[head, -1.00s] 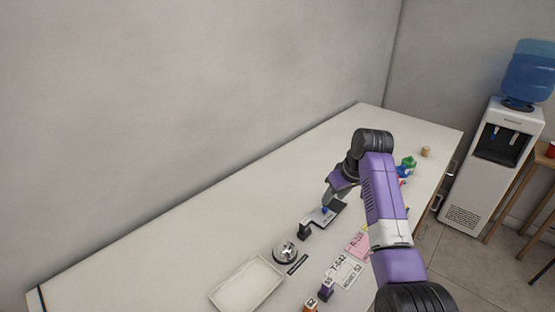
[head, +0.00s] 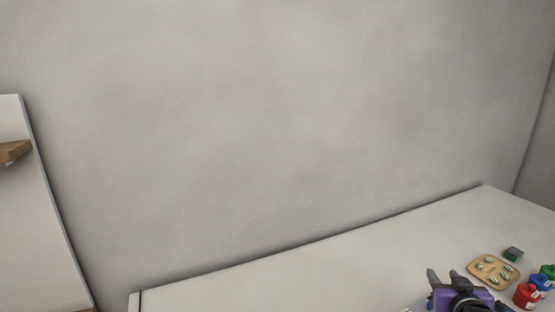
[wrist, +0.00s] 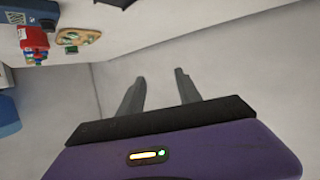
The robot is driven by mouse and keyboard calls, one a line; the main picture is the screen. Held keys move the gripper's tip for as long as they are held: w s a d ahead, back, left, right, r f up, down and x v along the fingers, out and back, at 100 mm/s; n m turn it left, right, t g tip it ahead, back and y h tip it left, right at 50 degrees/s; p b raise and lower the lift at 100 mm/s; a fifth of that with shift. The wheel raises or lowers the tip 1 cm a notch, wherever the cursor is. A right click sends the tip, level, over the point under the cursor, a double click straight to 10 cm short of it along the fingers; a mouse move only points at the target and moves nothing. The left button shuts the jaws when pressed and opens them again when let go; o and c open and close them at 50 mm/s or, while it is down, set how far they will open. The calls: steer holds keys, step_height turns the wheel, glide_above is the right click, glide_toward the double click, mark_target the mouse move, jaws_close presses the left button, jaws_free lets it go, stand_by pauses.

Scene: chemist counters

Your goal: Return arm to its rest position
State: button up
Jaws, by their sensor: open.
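My gripper (head: 444,277) shows at the bottom right of the head view, purple with dark grey fingers pointing up. It appears in front of or over the counter (head: 330,280); its exact height cannot be told. In the wrist view my gripper (wrist: 160,76) has its two fingers apart with only bare pale surface between them. It is open and empty. Most of my arm is below the head picture, so its full pose is hidden.
Right of my gripper on the counter are a wooden tray (head: 473,268) with several small capsule-like pieces, a dark green-topped box (head: 513,254), a red container (head: 526,296) and a blue one (head: 543,281). The wall (head: 280,120) stands behind. A white panel (head: 25,220) is at left.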

steer(key=s+a+n+y, duration=0.1)
steer(key=s+a, duration=0.7)
steer(key=s, duration=0.7)
steer(key=s+a+f+n+y, duration=0.1)
steer(key=s+a, duration=0.7)
steer(key=s, duration=0.8)
steer(key=s+a+t+y, duration=0.1)
steer(key=s+a+y, duration=0.2)
steer(key=s+a, duration=0.5)
steer(key=s, duration=0.8)
steer(key=shift+s+a+f+n, duration=0.2)
steer(key=shift+a+f+n, duration=0.15)
steer(key=shift+n, duration=0.05)
steer(key=shift+d, duration=0.15)
